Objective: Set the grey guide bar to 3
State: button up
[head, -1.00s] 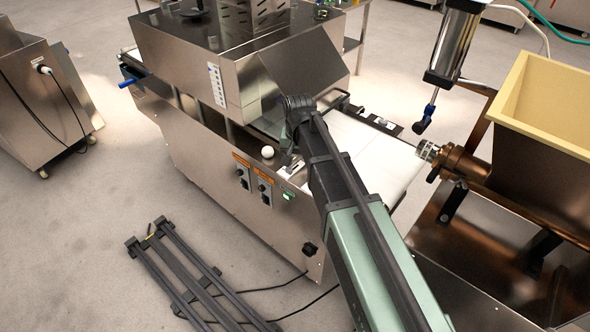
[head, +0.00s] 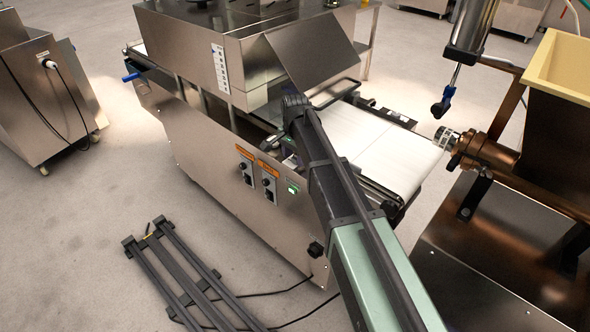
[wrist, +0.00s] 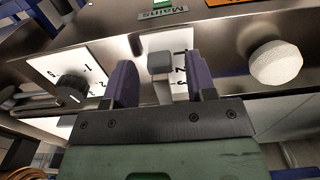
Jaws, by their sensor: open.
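In the wrist view a grey block (wrist: 161,63), seemingly the grey guide bar's handle, stands over a white scale plate (wrist: 181,86) with black digits. The digits are partly covered, so I cannot read its setting for sure. My gripper (wrist: 158,72) is open, with one dark finger on each side of the block. I cannot tell whether either finger touches it. In the head view my arm hides most of the gripper and the grey block, at the near side of the steel dough machine (head: 222,170).
In the wrist view a black knob (wrist: 72,89) on a numbered plate sits left, and a round white knob (wrist: 275,62) sits close on the right. In the head view a white conveyor belt (head: 385,150) lies beyond my arm. A dark folded frame (head: 185,270) lies on the floor.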

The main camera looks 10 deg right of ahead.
jog(key=shift+f, duration=0.3)
jog(key=shift+c, duration=0.5)
grip_shut()
jog(key=shift+w+d, duration=0.95)
jog(key=shift+d, duration=0.15)
jog(key=shift+o, duration=0.5)
grip_release()
notch_tip(320, 180, up, 11)
jog(key=p, duration=1.1)
jog(key=shift+f, duration=0.1)
